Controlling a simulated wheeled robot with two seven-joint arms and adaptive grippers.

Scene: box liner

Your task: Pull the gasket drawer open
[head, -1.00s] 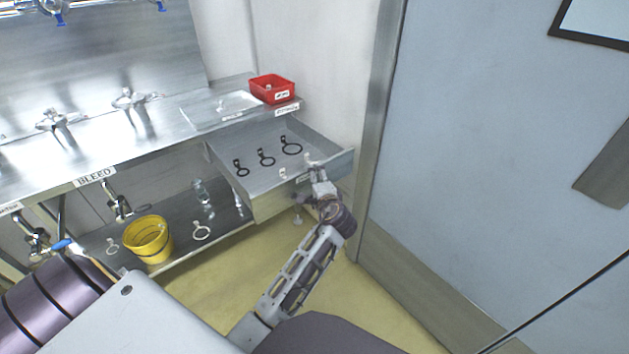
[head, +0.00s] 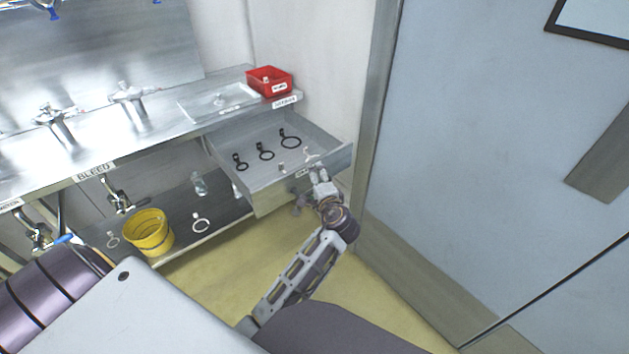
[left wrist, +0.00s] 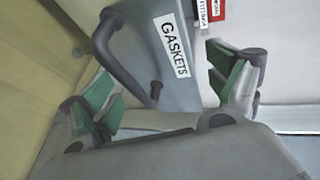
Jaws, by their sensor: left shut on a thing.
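The gasket drawer (head: 262,187) stands well out from under the steel counter in the head view, with black ring gaskets (head: 265,152) and small pale pieces inside. In the left wrist view its grey front (left wrist: 150,45) bears a GASKETS label (left wrist: 175,50). A dark bar handle (left wrist: 118,65) on that front lies between the green-padded fingers of my left gripper (left wrist: 165,95). My left gripper (head: 310,188) is at the drawer front in the head view, shut on the handle. The exact finger contact is hard to see. My right gripper is in neither view.
A red bin (head: 268,82) stands on the counter (head: 150,128) above the drawer. A yellow bucket (head: 148,233) and a ring (head: 201,223) sit on the lower shelf. A blue-grey door (head: 480,150) rises to the right. Yellow floor (head: 230,280) is clear before the drawer.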

